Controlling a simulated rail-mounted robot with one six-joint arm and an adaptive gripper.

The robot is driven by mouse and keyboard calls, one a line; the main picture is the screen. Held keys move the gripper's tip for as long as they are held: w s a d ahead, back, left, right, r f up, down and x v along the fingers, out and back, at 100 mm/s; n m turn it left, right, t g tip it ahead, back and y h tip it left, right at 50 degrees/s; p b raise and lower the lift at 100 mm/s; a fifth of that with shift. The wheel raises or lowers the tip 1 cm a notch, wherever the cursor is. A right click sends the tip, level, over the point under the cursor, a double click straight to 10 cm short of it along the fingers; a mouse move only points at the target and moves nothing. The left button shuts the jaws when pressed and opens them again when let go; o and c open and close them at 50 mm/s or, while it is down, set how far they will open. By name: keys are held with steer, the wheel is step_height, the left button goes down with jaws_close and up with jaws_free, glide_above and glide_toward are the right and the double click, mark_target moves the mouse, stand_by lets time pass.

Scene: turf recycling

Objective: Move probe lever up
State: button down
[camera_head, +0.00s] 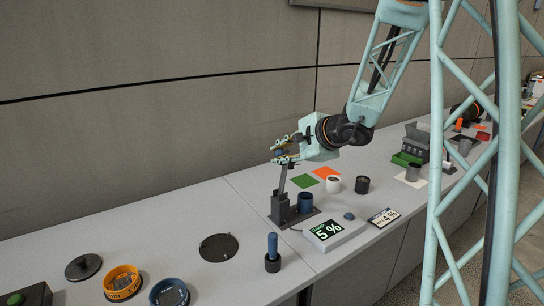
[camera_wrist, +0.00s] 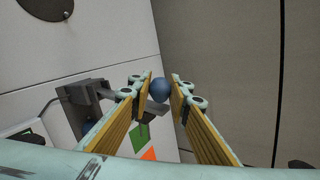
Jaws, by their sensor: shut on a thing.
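The probe lever (camera_head: 282,178) is a dark rod rising nearly upright from a dark grey stand (camera_head: 281,206) on the table. Its blue ball knob (camera_wrist: 160,91) shows between my fingertips in the wrist view. My gripper (camera_head: 284,152) is at the top of the lever, shut on the knob; the wrist view shows the fingers (camera_wrist: 161,88) on either side of it. A blue cylinder (camera_head: 306,202) stands on the base of the stand, right of the lever.
A display reading 5 % (camera_head: 327,231) and a smaller sign (camera_head: 384,217) lie in front. A blue-handled tool (camera_head: 272,252) stands front left. Green (camera_head: 303,181) and orange (camera_head: 325,172) squares, a white cup (camera_head: 333,185) and a black cup (camera_head: 362,185) are nearby. The wall is close behind.

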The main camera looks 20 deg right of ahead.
steer(key=shift+a, duration=0.1)
stand_by(0.3)
steer(key=c, duration=2.4)
jaws_free()
steer(key=shift+a, duration=0.1)
steer(key=shift+s+d+r, duration=0.35)
steer(key=shift+s+r, duration=0.05)
steer(key=shift+s, duration=0.1)
steer(key=v, duration=1)
steer(key=shift+s+r, duration=0.2)
steer(key=shift+s, duration=0.1)
steer(key=shift+a, duration=0.1)
